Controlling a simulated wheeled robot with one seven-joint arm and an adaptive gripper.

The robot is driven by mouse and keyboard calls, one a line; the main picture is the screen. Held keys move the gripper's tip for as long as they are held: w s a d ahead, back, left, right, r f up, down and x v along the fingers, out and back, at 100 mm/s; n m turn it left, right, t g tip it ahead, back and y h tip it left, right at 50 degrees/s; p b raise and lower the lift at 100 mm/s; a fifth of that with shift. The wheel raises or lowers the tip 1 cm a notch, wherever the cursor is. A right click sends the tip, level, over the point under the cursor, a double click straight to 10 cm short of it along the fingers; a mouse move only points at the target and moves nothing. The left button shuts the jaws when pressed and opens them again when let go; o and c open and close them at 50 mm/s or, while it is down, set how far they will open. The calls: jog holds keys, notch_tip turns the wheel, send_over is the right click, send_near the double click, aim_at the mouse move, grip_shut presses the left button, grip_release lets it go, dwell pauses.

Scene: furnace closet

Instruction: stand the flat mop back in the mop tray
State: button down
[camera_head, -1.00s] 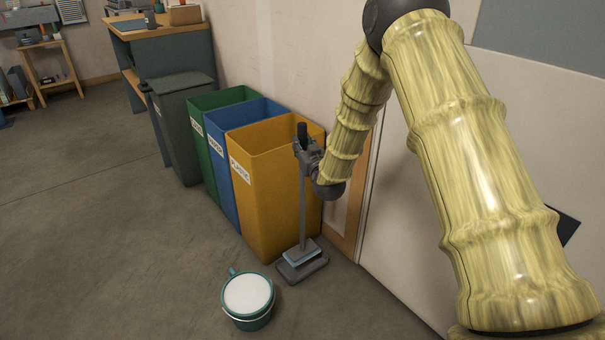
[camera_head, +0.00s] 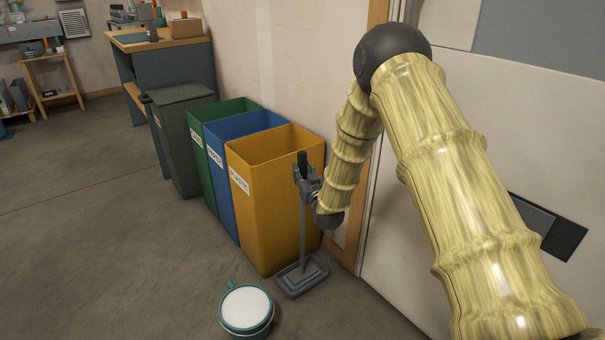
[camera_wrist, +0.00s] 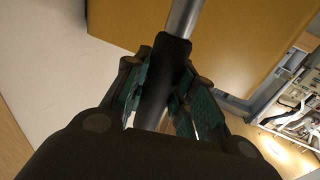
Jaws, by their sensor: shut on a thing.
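The flat mop (camera_head: 303,225) stands upright, with a grey pole and a black grip at its top. My gripper (camera_head: 308,185) is shut on the mop near that grip. In the wrist view, the green finger pads of my gripper (camera_wrist: 163,80) close on the black grip of the mop (camera_wrist: 168,58). The flat mop head sits low within the outline of the dark grey mop tray (camera_head: 289,293) on the floor. Whether the head rests fully on the tray's bottom is hard to tell. The tray is not visible in the wrist view.
A yellow bin (camera_head: 262,215) stands just left of and behind the mop, beside a blue bin (camera_head: 222,190) and a green bin (camera_head: 196,125). A teal bucket (camera_head: 246,310) stands left of the tray, in front. A wall is close at right. Open floor lies left.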

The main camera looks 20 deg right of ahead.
jog(key=c, duration=1.2)
grip_release()
jog(key=shift+s, duration=0.15)
jog(key=s+p, duration=0.3)
jog(key=s, duration=0.9)
jog(key=s+a+f+g, duration=0.3)
jog(key=s+f+g, duration=0.5)
jog(key=s+f, duration=1.25)
jog(key=s+f+g, duration=0.3)
jog(key=s, duration=0.7)
jog(key=s+a+f+g, duration=0.1)
jog(key=s+f+g, duration=0.2)
jog(key=s, duration=0.7)
jog(key=s+f+g, duration=0.4)
jog(key=s+f, duration=0.1)
jog(key=s, duration=0.5)
jog(key=shift+s+a+f+m, duration=0.1)
jog(key=shift+s+a+m, duration=0.2)
jog(key=shift+m, duration=0.1)
